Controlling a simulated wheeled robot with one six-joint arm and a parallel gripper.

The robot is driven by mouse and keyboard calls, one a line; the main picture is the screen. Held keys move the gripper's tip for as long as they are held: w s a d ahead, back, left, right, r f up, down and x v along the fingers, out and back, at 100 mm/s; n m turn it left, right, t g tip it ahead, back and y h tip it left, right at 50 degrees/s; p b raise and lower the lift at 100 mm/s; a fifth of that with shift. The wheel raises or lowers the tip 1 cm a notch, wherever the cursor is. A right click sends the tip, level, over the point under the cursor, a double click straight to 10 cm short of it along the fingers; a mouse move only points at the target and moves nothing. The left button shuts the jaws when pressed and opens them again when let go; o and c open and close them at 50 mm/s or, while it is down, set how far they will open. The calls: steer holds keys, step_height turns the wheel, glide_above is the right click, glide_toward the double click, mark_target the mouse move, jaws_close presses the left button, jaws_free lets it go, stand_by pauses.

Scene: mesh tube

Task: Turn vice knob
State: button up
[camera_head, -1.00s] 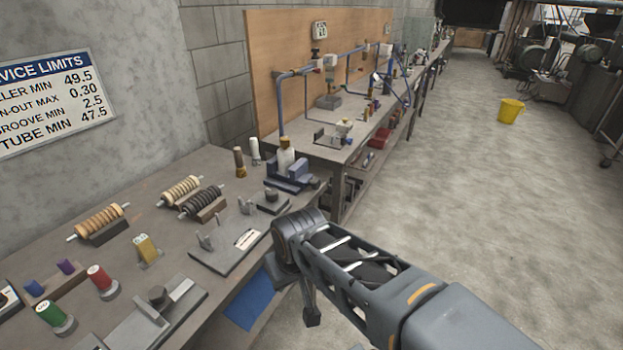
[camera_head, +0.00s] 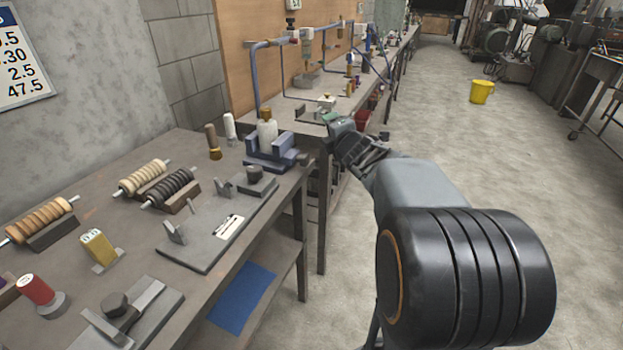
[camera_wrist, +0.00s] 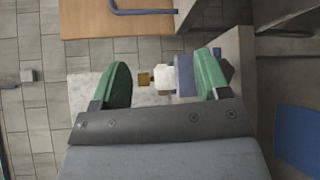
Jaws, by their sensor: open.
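The blue vice (camera_head: 270,155) stands at the far right corner of the near bench. A white cylinder (camera_head: 267,132) stands upright in its jaws. A small dark knob (camera_head: 303,160) shows at the vice's right end, by the bench edge. My gripper (camera_head: 338,122) is to the right of the vice, beyond the bench edge and apart from the knob. In the wrist view, its green fingers (camera_wrist: 164,78) are spread with nothing held. The blue vice (camera_wrist: 184,76) and white cylinder (camera_wrist: 163,77) show beyond them, with the right finger partly covering the vice.
A brown-and-brass post (camera_head: 213,142) and a white post (camera_head: 230,127) stand left of the vice. A grey fixture plate (camera_head: 205,245) lies in front. A second bench (camera_head: 350,103) with blue piping stands behind. The floor at right is clear around a yellow bucket (camera_head: 481,92).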

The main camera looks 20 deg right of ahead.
step_height(320, 180, down, 2)
steer(key=w+d+n+t+y+b, duration=0.1)
steer(key=d+n+y+b, duration=0.1)
steer(key=n, duration=0.4)
steer(key=n+g+y+b, duration=0.4)
steer(key=n+y+b, duration=0.2)
steer(key=n+y, duration=1)
glide_toward(308, 160)
steer(key=w+a+n+h, duration=0.1)
steer(key=w+a, duration=0.1)
steer(key=w+a+r+n+h, duration=0.1)
steer(key=a, duration=0.1)
steer(key=w+a+r+n+h, duration=0.1)
steer(key=w+a, duration=0.1)
steer(key=a, duration=0.1)
steer(key=shift+w+r, duration=0.1)
steer(key=shift+w, duration=0.2)
steer(key=c, duration=0.9)
